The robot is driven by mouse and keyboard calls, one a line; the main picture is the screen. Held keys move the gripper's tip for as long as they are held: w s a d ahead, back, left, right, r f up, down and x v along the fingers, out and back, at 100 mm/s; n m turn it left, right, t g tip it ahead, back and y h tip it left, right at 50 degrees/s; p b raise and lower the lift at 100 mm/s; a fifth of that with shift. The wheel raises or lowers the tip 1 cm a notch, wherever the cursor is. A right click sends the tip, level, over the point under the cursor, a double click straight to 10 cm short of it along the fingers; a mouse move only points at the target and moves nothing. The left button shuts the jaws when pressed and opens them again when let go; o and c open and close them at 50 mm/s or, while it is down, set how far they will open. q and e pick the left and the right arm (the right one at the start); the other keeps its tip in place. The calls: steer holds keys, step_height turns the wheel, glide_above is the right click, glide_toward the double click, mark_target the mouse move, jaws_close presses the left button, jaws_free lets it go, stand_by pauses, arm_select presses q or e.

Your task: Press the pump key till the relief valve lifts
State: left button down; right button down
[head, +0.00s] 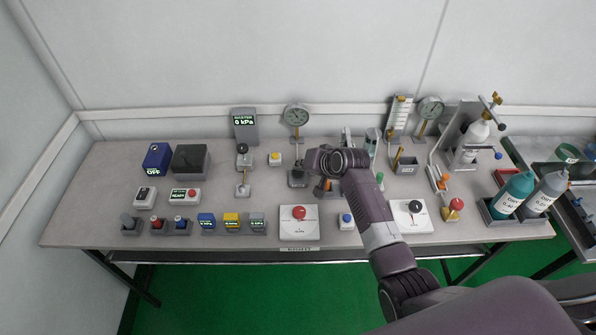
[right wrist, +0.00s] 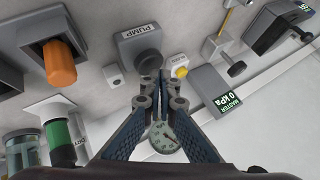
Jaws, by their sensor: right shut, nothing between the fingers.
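The pump key (right wrist: 140,44) is a dark grey block with a round cap and a PUMP label. In the head view the pump key (head: 297,178) stands below the left dial gauge (head: 296,115). My right gripper (right wrist: 150,78) is shut and empty, with its tips close beside the pump key's edge in the right wrist view. I cannot tell whether they touch it. In the head view my arm hides much of the gripper. The master display (head: 244,121) reads 0 kPa, also in the right wrist view (right wrist: 222,92). I cannot tell which part is the relief valve. My left gripper is not in view.
A yellow button (right wrist: 180,71) sits near the pump key on one side, and an orange cylinder (right wrist: 60,64) in a grey block on the other.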

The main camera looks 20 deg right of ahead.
mark_target(300, 173)
steer(key=shift+s+f+b, duration=0.15)
steer(key=shift+f+b, duration=0.35)
steer(key=shift+f, duration=0.55)
stand_by(0.9)
steer(key=shift+r+p, duration=1.3)
steer(key=shift+r, duration=0.05)
steer(key=shift+r+p, duration=0.4)
steer(key=shift+p, duration=0.05)
step_height(300, 173, up, 4)
steer(key=p, duration=0.4)
steer(key=shift+r+p, duration=0.2)
steer(key=shift+p, duration=0.1)
steer(key=shift+f, duration=0.1)
